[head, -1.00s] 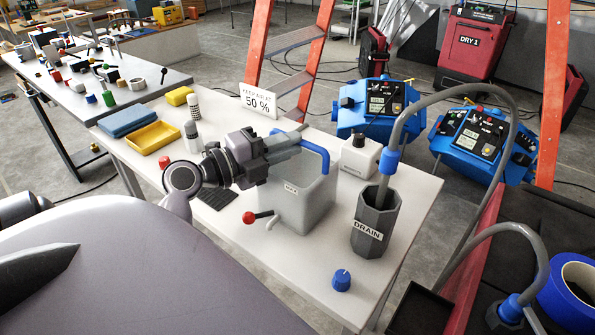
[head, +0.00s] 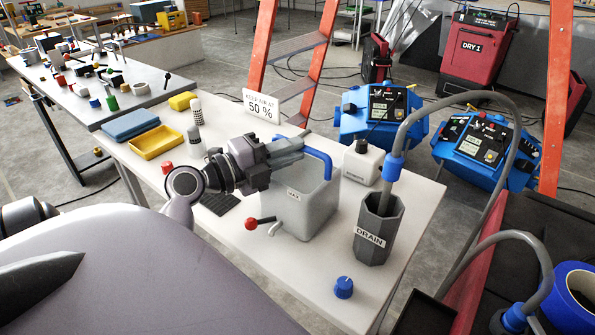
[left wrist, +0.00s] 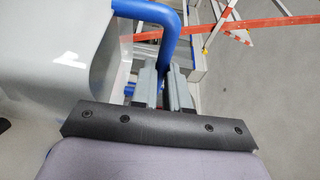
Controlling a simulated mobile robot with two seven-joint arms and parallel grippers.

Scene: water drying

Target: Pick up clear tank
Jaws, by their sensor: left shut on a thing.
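The clear tank (head: 310,205) is a grey translucent box with a small label, a red-knobbed tap (head: 252,221) low on its front and a blue handle (head: 318,157) at its top. It looks upright on the white table; I see no clear gap beneath it. My left gripper (head: 297,150) reaches over the tank's top from the left and is shut on the blue handle. In the left wrist view the handle (left wrist: 172,35) passes between the two fingers (left wrist: 162,88), with the tank wall (left wrist: 60,60) to the left. My right gripper is not in view.
A grey DRAIN container (head: 378,228) with a hose stands close to the right. A white jug (head: 362,163) is behind, a blue knob (head: 343,287) in front. A yellow tray (head: 157,143) and bottles are to the left. An orange ladder (head: 262,60) stands behind the table.

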